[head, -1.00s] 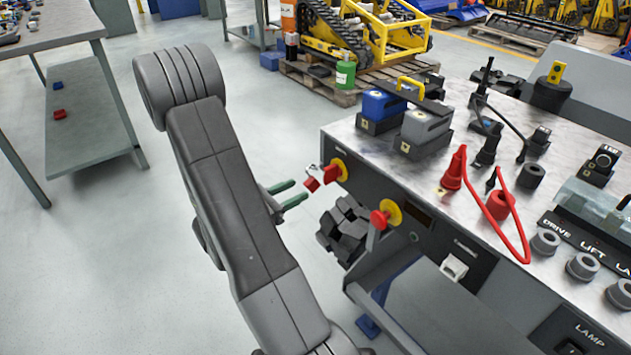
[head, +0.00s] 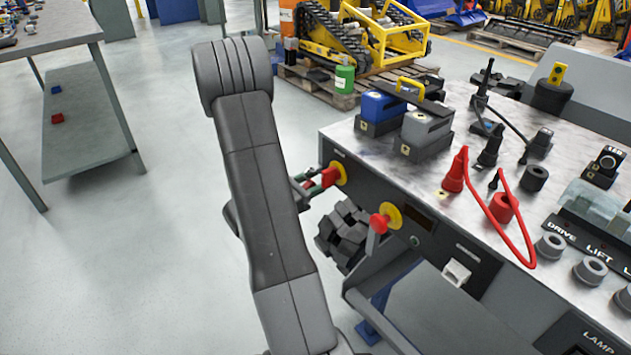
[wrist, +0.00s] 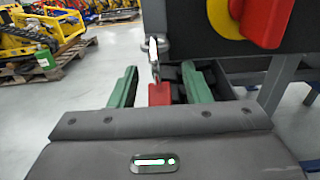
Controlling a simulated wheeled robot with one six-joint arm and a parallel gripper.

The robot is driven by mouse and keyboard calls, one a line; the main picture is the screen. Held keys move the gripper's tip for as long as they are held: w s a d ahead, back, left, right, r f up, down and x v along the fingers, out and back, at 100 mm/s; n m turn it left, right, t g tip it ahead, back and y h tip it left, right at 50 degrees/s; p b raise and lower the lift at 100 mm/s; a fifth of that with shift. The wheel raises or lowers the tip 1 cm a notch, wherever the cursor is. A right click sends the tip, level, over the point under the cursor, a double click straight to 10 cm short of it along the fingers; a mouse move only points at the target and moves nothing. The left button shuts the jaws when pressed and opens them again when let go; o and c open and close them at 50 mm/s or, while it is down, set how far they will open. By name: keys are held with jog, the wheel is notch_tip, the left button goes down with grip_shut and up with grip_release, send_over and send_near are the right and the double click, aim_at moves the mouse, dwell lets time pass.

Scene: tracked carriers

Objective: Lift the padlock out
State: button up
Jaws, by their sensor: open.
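The padlock has a small red body (wrist: 159,94) and a metal shackle (wrist: 154,62) hanging at the panel's front face in the wrist view. Its shackle is up at a grey metal fitting (wrist: 157,44); whether it passes through a hole is too small to tell. My gripper (wrist: 159,85) is open, with one green finger on each side of the padlock and visible gaps to both. In the head view my gripper (head: 304,182) is at the red switch handle (head: 329,177) on its yellow plate, and my arm and fingers mostly hide the padlock.
The console (head: 350,142) carries blue and grey blocks, black plugs and a red cable on top. A second red knob (head: 379,222) on yellow sits to the right of my gripper. Black blocks (head: 344,232) are below. The floor to the left is clear, up to a workbench (head: 95,120).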

grip_shut()
jog(key=shift+r, duration=0.1)
